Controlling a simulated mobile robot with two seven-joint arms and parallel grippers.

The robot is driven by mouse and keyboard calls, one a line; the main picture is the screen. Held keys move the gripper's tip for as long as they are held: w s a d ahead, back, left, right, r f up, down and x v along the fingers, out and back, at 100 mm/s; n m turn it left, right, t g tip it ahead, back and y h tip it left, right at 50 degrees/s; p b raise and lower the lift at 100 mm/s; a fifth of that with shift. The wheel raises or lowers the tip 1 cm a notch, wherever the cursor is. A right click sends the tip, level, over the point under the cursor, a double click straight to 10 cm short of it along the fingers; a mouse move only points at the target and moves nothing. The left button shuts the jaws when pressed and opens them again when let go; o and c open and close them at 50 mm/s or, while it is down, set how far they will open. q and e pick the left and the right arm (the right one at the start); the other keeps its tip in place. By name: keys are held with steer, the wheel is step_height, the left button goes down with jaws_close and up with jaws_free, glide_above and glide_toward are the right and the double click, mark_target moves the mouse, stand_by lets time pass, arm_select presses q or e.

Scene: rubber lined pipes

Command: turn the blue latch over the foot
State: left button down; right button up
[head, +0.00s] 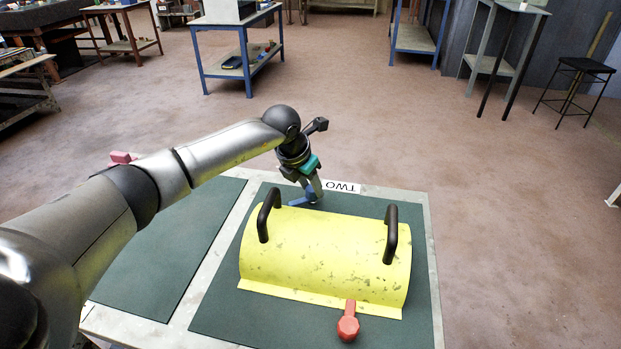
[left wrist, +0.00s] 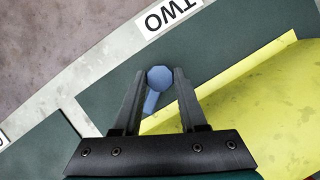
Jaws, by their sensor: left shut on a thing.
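The blue latch (head: 304,197) is at the far edge of the yellow half-pipe cover (head: 325,250), by the TWO label. In the left wrist view its round knob (left wrist: 160,77) sits between the fingertips, and its short arm (left wrist: 151,102) points back toward the gripper, beside the far yellow foot (left wrist: 220,85). The arm's end looks to be on the green mat, close to the foot's edge; whether it overlaps the foot I cannot tell. My left gripper (head: 311,186) is shut on the latch, pointing down. My right gripper is out of view.
A red latch (head: 348,322) lies across the near foot. Two black handles (head: 268,214) (head: 391,235) rise from the cover, one close to my left gripper. A second green mat (head: 165,255) lies left. A pinkish-red part (head: 122,157) shows behind my arm.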

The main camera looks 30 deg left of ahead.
arm_select(q)
steer(key=n+y+p, duration=0.1)
steer(key=n+p, duration=0.1)
steer(key=n, duration=0.1)
steer(key=n+y+p, duration=0.1)
steer(key=n+p, duration=0.1)
steer(key=n, duration=0.1)
steer(key=shift+d+r, duration=0.1)
steer(key=shift+d, duration=0.1)
steer(key=n+y, duration=0.1)
steer(key=n, duration=0.1)
steer(key=shift+w+n, duration=0.1)
steer(key=shift+n, duration=0.2)
steer(key=shift+n+g+y, duration=0.3)
steer(key=shift+n+y, duration=0.2)
steer(key=shift+n, duration=0.5)
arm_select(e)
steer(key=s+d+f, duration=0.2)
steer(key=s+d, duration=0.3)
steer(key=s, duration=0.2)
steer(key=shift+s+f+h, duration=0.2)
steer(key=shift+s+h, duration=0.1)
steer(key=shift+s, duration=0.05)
arm_select(q)
steer(key=shift+c, duration=2.2)
jaws_free()
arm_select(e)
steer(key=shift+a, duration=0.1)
arm_select(q)
steer(key=shift+p, duration=0.3)
